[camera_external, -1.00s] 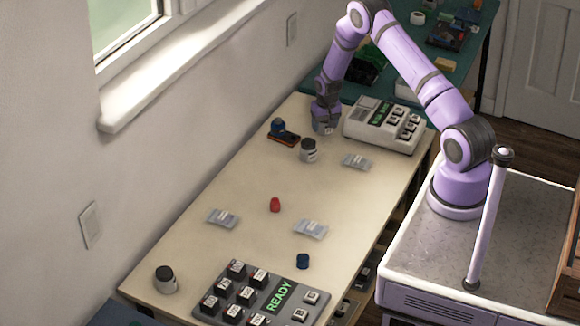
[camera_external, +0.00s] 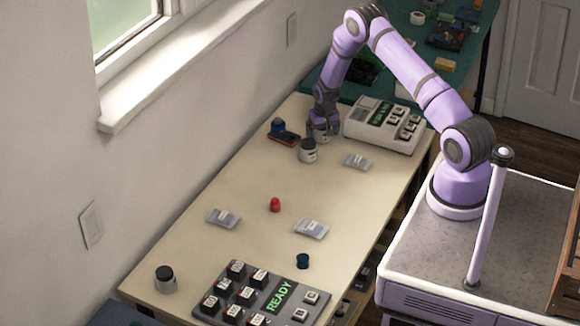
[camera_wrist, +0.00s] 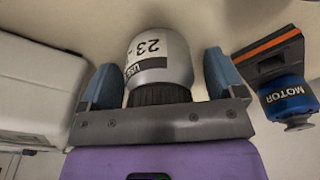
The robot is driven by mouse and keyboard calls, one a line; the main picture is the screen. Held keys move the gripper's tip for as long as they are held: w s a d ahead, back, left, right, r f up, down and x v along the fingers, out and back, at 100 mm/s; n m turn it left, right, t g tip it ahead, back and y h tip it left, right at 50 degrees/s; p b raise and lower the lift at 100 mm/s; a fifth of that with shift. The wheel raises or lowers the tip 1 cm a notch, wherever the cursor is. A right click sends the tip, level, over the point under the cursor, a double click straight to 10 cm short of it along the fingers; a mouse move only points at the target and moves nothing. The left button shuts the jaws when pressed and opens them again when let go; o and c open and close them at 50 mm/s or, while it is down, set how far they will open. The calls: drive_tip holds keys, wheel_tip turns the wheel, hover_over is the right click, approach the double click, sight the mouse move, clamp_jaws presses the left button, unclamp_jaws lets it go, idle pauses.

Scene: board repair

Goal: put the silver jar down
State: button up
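The silver jar (camera_wrist: 158,52) has a black lid and a white label reading 23. In the wrist view it is between the two blue-grey fingers of my gripper (camera_wrist: 162,82), with its lid towards the palm. The fingers are spread wide; a narrow gap shows on the jar's right, and the left side looks very close. In the external view my gripper (camera_external: 322,132) points down, low over the far end of the beige table (camera_external: 255,170).
A blue motor on an orange-black piece (camera_wrist: 285,85) lies to one side, a white keypad machine (camera_external: 385,125) to the other. Another jar (camera_external: 166,280) stands at the near end.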

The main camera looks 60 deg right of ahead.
drive_tip(key=shift+r, duration=0.1)
drive_tip(key=r, duration=0.8)
drive_tip(key=s+a+r, duration=0.1)
drive_tip(key=r, duration=0.2)
drive_tip(key=shift+r, duration=0.4)
drive_tip(key=s+a+r+n+t, duration=0.1)
drive_tip(key=s+a+r, duration=0.2)
drive_tip(key=a+r, duration=0.55)
drive_tip(key=s+a+r+n, duration=0.2)
drive_tip(key=a+r, duration=0.2)
drive_tip(key=r, duration=0.9)
drive_tip(key=s+a+r+n+t, duration=0.1)
drive_tip(key=s+a+r, duration=0.2)
drive_tip(key=a+r, duration=0.5)
drive_tip(key=s+a+r+n+t, duration=0.1)
drive_tip(key=s+a+r, duration=0.2)
drive_tip(key=s+r, duration=0.25)
drive_tip(key=s+a+r+n, duration=0.1)
drive_tip(key=s+a+r, duration=0.3)
drive_tip(key=s+r, duration=0.15)
drive_tip(key=s+a+n, duration=0.1)
drive_tip(key=s+a, duration=0.1)
drive_tip(key=s, duration=0.6)
drive_tip(key=s+a+n+t+y, duration=0.1)
drive_tip(key=s+a+n, duration=0.1)
drive_tip(key=s, duration=0.7)
drive_tip(key=shift+s+a+r, duration=0.15)
drive_tip(key=shift+a+r, duration=0.25)
drive_tip(key=shift+a, duration=0.45)
drive_tip(key=shift+o, duration=0.4)
